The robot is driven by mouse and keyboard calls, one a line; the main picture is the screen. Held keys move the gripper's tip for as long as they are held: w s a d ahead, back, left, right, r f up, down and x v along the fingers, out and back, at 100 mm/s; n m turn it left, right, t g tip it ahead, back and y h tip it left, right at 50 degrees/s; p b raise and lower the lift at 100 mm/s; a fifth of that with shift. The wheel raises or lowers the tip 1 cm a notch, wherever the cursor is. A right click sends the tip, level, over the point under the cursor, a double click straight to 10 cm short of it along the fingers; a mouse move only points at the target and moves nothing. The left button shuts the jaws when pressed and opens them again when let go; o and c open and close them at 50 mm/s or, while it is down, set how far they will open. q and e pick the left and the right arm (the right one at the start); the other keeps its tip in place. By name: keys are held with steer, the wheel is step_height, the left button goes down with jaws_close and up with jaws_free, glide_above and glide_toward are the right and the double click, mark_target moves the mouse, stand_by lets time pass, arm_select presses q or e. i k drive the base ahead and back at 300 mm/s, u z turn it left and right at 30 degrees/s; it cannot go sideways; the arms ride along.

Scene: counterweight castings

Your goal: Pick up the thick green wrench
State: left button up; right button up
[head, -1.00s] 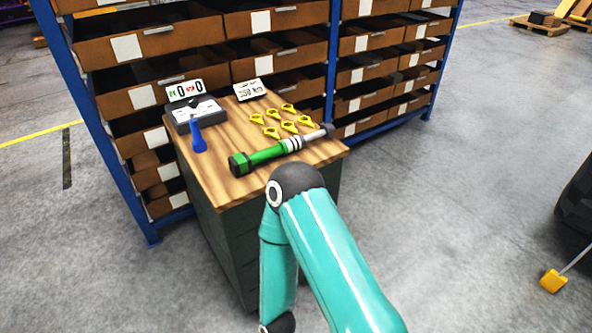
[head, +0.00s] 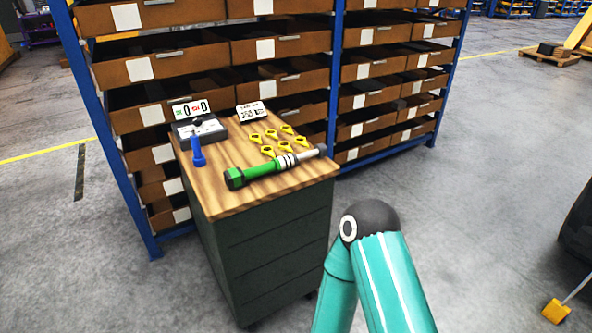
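The thick green wrench (head: 255,174) lies on the wooden top of a dark drawer cabinet (head: 240,200), near its front edge. It has a green body, white and black rings and a grey shaft toward the right. It lies at a slant, with its right end farther back. A teal arm of mine with a dark joint stands at the lower right, in front of the cabinet and apart from the wrench. Neither gripper shows in the head view.
A blue screwdriver-like tool (head: 198,152) stands by a grey device with a display (head: 200,130). Shelving with brown bins (head: 280,75) stands close behind.

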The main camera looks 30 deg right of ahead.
mark_target(235, 179)
steer(key=z, duration=0.3)
steer(key=i, duration=1)
steer(key=u, duration=0.05)
